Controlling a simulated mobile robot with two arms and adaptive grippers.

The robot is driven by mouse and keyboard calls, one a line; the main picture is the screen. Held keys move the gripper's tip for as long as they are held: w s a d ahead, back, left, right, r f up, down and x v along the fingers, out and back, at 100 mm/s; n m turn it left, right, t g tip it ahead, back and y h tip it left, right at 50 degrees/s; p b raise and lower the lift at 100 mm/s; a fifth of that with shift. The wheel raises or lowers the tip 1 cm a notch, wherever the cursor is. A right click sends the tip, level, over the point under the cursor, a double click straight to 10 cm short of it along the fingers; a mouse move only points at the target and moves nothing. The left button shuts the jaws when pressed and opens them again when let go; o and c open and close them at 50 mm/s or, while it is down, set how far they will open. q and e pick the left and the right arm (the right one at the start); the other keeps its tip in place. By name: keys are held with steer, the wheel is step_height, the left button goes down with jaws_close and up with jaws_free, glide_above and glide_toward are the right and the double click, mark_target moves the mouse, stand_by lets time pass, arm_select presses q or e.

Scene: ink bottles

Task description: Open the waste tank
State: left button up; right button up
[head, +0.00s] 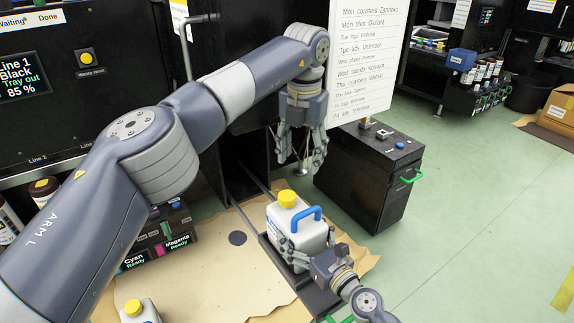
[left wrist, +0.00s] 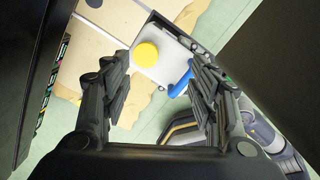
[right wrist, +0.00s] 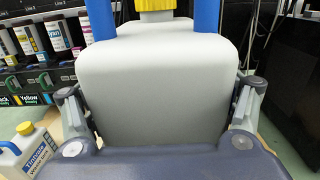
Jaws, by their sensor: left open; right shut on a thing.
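The waste tank (head: 297,232) is a whitish jug with a yellow cap (head: 287,198) and a blue handle. It stands upright on a dark sliding tray (head: 312,292) low in front of the machine. My right gripper (head: 305,256) is shut on the tank's body, its fingers on both sides in the right wrist view (right wrist: 160,95). My left gripper (head: 302,160) is open and empty, pointing down above the tank. In the left wrist view the yellow cap (left wrist: 146,54) lies below, between and beyond the open fingers (left wrist: 158,95). The cap is on the tank.
A second white jug with a yellow cap (head: 140,311) stands at the lower left on brown paper (head: 215,280). A black cabinet with a green handle (head: 372,178) stands right of the tank. Green floor is free at the right.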

mark_target(287, 195)
arm_select(q)
steer(key=a+f+m, duration=0.1)
steer(key=m, duration=0.1)
steer(key=a+f+m, duration=0.1)
steer(key=m, duration=0.1)
steer(key=a+f+m+g, duration=0.1)
steer(key=m, duration=0.1)
steer(key=shift+w+f, duration=0.25)
steer(key=shift+f, duration=4.15)
steer(key=shift+c, duration=0.2)
